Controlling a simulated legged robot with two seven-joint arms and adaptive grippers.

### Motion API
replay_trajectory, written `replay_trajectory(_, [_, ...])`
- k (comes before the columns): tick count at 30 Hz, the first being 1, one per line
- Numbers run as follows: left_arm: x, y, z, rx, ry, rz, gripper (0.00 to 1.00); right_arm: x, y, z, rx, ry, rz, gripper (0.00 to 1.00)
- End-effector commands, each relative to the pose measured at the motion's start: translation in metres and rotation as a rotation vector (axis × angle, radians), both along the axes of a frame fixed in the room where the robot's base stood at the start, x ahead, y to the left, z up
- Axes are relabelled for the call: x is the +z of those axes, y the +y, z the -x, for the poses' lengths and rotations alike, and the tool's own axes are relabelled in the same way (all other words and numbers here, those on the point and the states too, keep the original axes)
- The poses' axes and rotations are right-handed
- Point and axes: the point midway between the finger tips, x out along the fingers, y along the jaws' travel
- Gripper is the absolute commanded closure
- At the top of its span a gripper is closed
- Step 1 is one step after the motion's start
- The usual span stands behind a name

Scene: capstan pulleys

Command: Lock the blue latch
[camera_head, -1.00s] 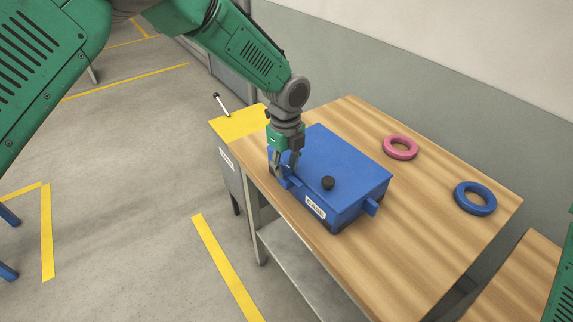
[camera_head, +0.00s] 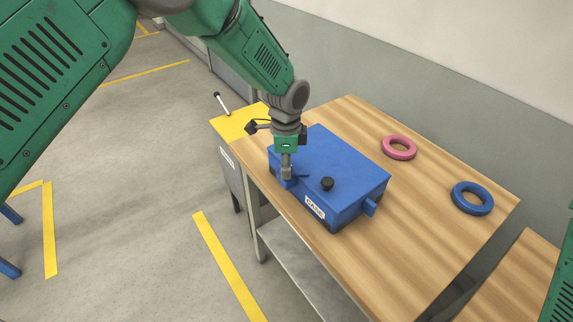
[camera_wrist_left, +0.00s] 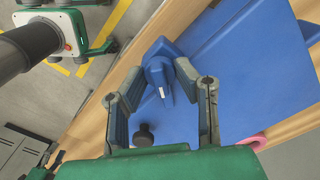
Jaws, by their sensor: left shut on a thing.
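The blue case (camera_head: 335,160) lies on the wooden table, with a white label on its front side. My left gripper (camera_head: 287,173) points down at the left front corner of the case and is shut on the blue latch there. In the left wrist view, the blue latch (camera_wrist_left: 158,76) lies between the fingers of my left gripper (camera_wrist_left: 168,80); the exact contact is hard to see. In the head view the fingers hide most of this latch. My right gripper is out of view.
A black knob (camera_head: 327,184) rises from the case near its front edge. A pink ring (camera_head: 399,147) and a blue ring (camera_head: 472,198) lie on the table (camera_head: 420,235) to the right. A yellow patch (camera_head: 237,123) covers the table's left end. Bare wood surrounds the rings.

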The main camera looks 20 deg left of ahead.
Motion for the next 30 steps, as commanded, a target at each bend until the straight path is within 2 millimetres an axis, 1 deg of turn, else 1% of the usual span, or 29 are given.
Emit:
replay_trajectory(9, [0.0011,-0.0001,-0.0007,0.294,-0.002,-0.001,1.00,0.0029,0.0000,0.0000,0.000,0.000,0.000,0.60])
replay_trajectory(15, [0.0009,-0.0001,-0.0007,0.452,-0.002,-0.001,1.00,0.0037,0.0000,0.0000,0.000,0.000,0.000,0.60])
replay_trajectory(21, [0.0009,-0.0002,-0.0008,0.569,-0.002,0.000,1.00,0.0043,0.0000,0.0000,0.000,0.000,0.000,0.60])
replay_trajectory(30, [0.0008,-0.0001,-0.0009,0.653,-0.002,0.000,1.00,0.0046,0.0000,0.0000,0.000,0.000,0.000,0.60])
